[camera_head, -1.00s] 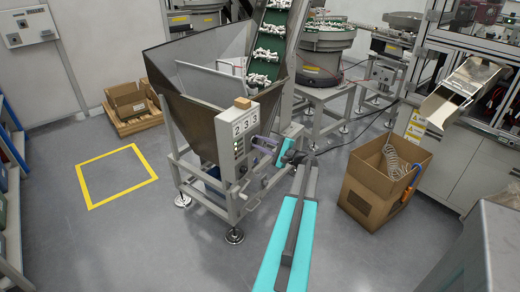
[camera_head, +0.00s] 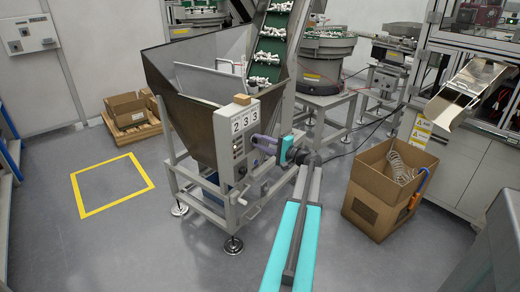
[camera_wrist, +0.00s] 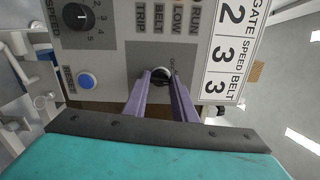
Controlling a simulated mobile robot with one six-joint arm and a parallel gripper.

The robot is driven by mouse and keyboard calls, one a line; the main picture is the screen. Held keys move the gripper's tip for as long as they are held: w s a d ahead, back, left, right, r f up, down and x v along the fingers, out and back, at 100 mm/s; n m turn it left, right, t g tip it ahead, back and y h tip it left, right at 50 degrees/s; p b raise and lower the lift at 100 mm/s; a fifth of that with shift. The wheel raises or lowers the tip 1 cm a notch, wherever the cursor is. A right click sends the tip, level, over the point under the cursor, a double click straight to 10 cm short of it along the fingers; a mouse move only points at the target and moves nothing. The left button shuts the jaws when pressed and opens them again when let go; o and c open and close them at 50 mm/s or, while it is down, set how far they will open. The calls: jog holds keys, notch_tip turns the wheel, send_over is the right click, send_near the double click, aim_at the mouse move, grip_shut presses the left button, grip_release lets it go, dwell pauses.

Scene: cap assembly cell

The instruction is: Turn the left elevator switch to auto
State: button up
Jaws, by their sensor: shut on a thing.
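The elevator's grey control panel (camera_head: 237,140) is on the front of the hopper stand, with a "2 3 3" plate at its top. In the wrist view the panel (camera_wrist: 118,57) fills the upper middle. A small dark switch knob with a pale ring (camera_wrist: 160,73) sits on a darker grey plate. My gripper (camera_wrist: 160,79) has its two purple fingers on either side of this knob, shut on it. The fingertips hide part of the knob and its lettering, so its setting cannot be read. In the head view my gripper (camera_head: 256,142) reaches the panel from the right.
In the wrist view a black speed dial (camera_wrist: 78,17) and a blue reset button (camera_wrist: 86,81) are left of the fingers. A crank handle (camera_head: 242,200) sticks out below the panel. An open cardboard box (camera_head: 375,205) stands to the right. The yellow-marked floor is clear.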

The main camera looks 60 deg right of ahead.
jog(key=shift+n+b, duration=0.7)
jog(key=shift+b, duration=0.05)
jog(key=o, duration=1)
jog(key=shift+o, duration=0.2)
jog(key=shift+s, duration=0.1)
jog(key=s+a, duration=0.1)
jog(key=s, duration=1.2)
jog(key=shift+s, duration=0.25)
